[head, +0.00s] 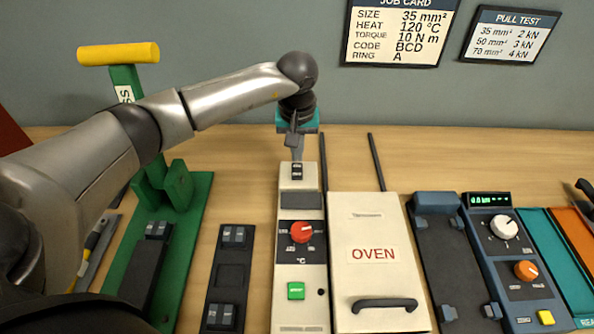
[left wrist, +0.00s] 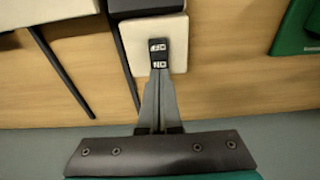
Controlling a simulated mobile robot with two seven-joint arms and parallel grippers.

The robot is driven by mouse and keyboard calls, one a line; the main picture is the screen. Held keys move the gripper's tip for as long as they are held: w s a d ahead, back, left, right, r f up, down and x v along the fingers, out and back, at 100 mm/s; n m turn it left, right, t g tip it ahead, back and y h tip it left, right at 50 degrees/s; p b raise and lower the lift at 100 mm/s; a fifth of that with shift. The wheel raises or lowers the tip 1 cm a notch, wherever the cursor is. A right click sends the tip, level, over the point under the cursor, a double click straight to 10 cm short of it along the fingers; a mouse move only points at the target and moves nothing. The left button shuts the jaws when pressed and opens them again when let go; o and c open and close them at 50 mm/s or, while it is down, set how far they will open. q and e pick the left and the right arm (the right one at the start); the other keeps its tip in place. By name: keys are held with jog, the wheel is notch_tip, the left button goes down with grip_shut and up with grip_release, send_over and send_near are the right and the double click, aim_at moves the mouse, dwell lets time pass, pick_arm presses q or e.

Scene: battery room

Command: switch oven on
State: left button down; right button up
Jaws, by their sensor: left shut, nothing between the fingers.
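The oven's cream control strip (head: 289,200) lies on the bench, left of the cream lid marked OVEN (head: 372,240). A small black rocker switch (head: 297,171) sits at its far end. In the left wrist view the switch (left wrist: 158,53) shows OFF on its upper half and ON on its lower half. My left gripper (head: 297,157) is shut and empty, pointing down, its tips at the far end of the switch. In the left wrist view its tips (left wrist: 160,72) meet the ON end. I cannot tell whether they touch or press it. My right gripper is not in view.
The strip also has a red dial (head: 301,232) and a green button (head: 296,291). A green press (head: 200,215) with a yellow handle stands left. A blue unit (head: 511,270) with dials lies right. Two dark rods stand beyond the lid; bare bench lies further back.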

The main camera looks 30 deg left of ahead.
aim_at(297, 166)
pick_arm(q)
jog(key=shift+f+b, duration=0.85)
jog(key=shift+f, duration=0.2)
jog(key=shift+r, duration=0.15)
dwell(0.3)
jog(key=shift+r+p, duration=2.3)
jog(key=shift+r, duration=1.15)
